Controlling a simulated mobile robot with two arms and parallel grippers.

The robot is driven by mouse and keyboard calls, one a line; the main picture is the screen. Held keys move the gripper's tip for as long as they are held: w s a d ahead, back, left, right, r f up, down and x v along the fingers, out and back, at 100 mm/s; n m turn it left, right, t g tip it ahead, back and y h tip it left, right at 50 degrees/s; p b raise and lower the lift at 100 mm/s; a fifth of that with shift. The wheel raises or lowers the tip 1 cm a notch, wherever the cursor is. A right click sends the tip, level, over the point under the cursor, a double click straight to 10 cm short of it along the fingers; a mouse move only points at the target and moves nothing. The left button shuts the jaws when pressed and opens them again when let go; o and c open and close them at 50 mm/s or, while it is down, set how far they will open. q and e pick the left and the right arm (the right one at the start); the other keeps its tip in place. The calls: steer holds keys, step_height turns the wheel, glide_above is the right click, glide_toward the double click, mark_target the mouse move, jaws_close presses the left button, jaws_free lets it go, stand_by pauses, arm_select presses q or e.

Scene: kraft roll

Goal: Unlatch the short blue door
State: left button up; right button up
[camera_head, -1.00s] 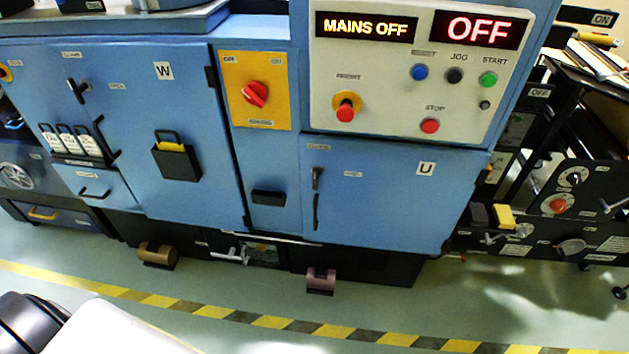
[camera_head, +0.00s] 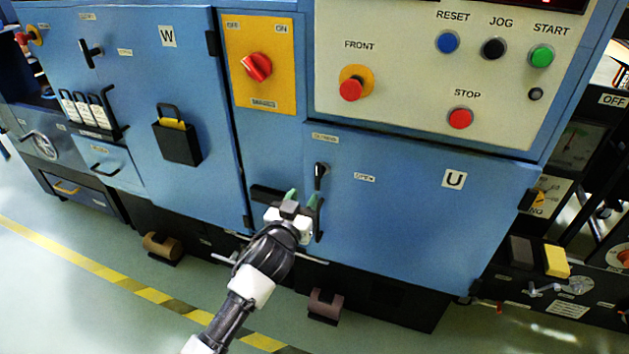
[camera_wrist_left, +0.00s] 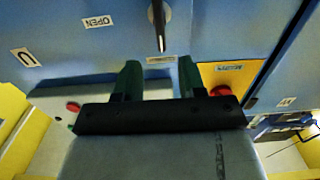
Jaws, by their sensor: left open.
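The short blue door (camera_head: 410,215), marked U, is closed at the lower right of the blue cabinet. Its black latch handle (camera_head: 320,176) is near the door's left edge and points downward, with an OPEN label to its right. My left gripper (camera_head: 302,198) has green fingertips, is open and empty, and is just below and left of the latch handle. In the left wrist view, which looks upside down, the handle (camera_wrist_left: 159,22) lies beyond the gap between my open fingers (camera_wrist_left: 158,76), apart from them. A dark vertical pull beneath the latch is partly hidden by my gripper.
A taller door (camera_head: 150,110) marked W is at left. A yellow panel with a red rotary switch (camera_head: 257,66) and a button panel (camera_head: 400,70) with a red FRONT knob are above. Brown pedals (camera_head: 326,304) are near the floor. The floor in front is clear.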

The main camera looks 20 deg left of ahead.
mark_target(316, 176)
arm_select(q)
steer(key=w+b, duration=0.1)
steer(key=w, duration=0.8)
steer(key=shift+w+d, duration=0.15)
steer(key=shift+w, duration=0.55)
arm_select(e)
steer(key=w+r, duration=0.3)
steer(key=shift+a, duration=0.3)
arm_select(q)
jaws_close()
